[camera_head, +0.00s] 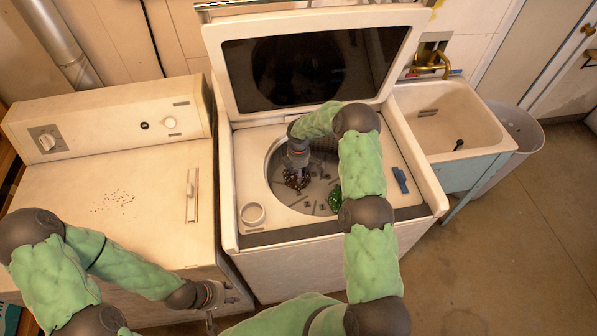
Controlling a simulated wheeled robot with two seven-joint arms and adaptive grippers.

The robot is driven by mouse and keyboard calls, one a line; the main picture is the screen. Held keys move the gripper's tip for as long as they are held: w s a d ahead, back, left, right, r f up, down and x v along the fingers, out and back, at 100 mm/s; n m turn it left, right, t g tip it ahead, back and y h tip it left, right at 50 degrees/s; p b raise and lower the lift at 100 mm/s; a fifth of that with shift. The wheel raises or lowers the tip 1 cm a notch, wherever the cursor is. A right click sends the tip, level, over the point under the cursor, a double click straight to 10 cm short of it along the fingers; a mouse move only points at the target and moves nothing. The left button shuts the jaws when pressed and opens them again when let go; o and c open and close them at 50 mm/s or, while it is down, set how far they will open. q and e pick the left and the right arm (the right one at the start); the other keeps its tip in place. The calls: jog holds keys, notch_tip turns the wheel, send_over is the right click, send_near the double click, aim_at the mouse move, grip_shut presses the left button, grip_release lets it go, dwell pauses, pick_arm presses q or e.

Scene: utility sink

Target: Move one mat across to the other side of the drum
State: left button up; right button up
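The open washing machine drum (270,157) sits in the middle of the view. A crumpled dark reddish mat (297,179) is in its left part. A green mat (335,200) is at its right side, partly hidden by my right arm. My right gripper (297,169) reaches down into the drum at the dark reddish mat. Its fingers are too small and dark to show whether they grip it. My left gripper (224,306) is outside, in front of the machines at lower left, with its fingers spread and nothing visible between them.
The washer lid (310,68) stands open behind the drum. A white round cap (252,214) and a blue object (400,180) are on the washer top. A dryer (150,190) stands at left, a sink (440,115) at right. The floor at right is clear.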

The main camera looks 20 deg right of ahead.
jog(key=shift+r, duration=0.1)
notch_tip(320, 180, up, 12)
jog(key=p, duration=0.1)
dwell(0.6)
